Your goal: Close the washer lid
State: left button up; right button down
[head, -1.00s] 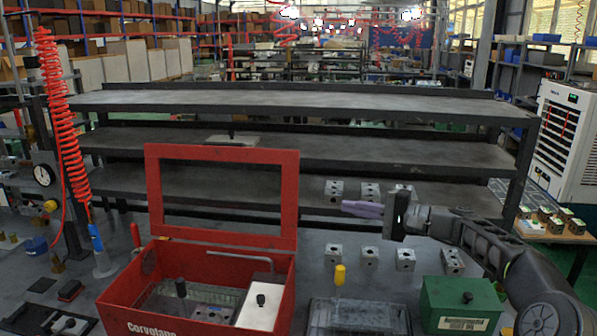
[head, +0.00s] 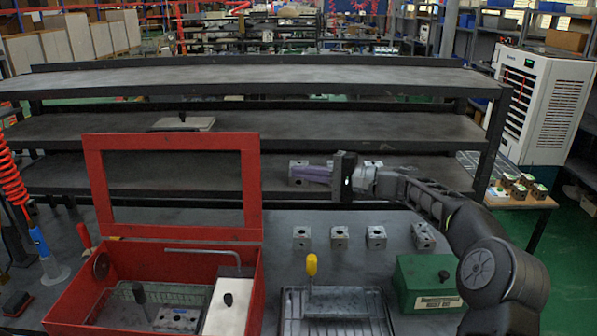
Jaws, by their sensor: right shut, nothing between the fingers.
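The washer is the red box (head: 66,309) at the lower left in the head view. Its lid, a red rectangular frame (head: 251,190), stands upright and open along the box's back edge. Inside the box are a wire basket (head: 130,292), a white block with a black knob (head: 226,312) and a bent grey pipe (head: 200,251). My right gripper (head: 303,174) has purple fingers, shut and empty, pointing left. It is in the air to the right of the lid, apart from it, at about the height of the lid's middle. My left gripper is not in view.
Several metal valve blocks (head: 340,238) stand on the table right of the box. A grey tray (head: 290,318) with a yellow-handled part (head: 311,266) and a green box (head: 415,271) are at the front. A dark shelf rack (head: 300,128) spans the back.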

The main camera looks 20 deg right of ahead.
jog(key=w+a+p, duration=0.1)
jog(key=a+p, duration=0.3)
jog(key=a, duration=0.4)
jog(key=shift+w, duration=0.15)
jog(key=shift+r, duration=0.1)
